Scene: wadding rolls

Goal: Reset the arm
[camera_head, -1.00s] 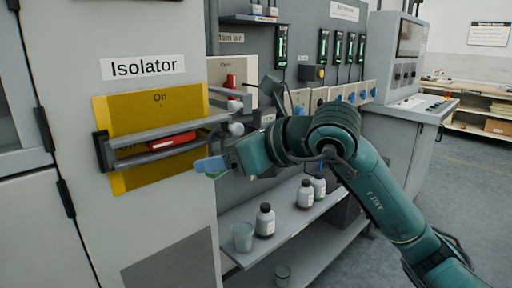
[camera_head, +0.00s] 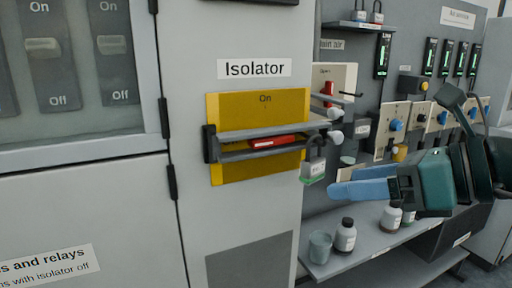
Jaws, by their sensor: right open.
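My right gripper (camera_head: 342,181) is at the right of the view, its blue fingers pointing left and apart, with nothing seen between them. It is just right of a padlock (camera_head: 313,170) with a green lower edge, which hangs at the right end of the isolator handle (camera_head: 235,134). The fingers look clear of the padlock, though the depth gap is hard to judge. My left gripper is not in view.
A shelf below holds a clear beaker (camera_head: 319,247) and white bottles with dark caps (camera_head: 345,235). A panel with blue knobs (camera_head: 397,125) is behind my right arm. A cabinet with switches (camera_head: 45,45) stands at left.

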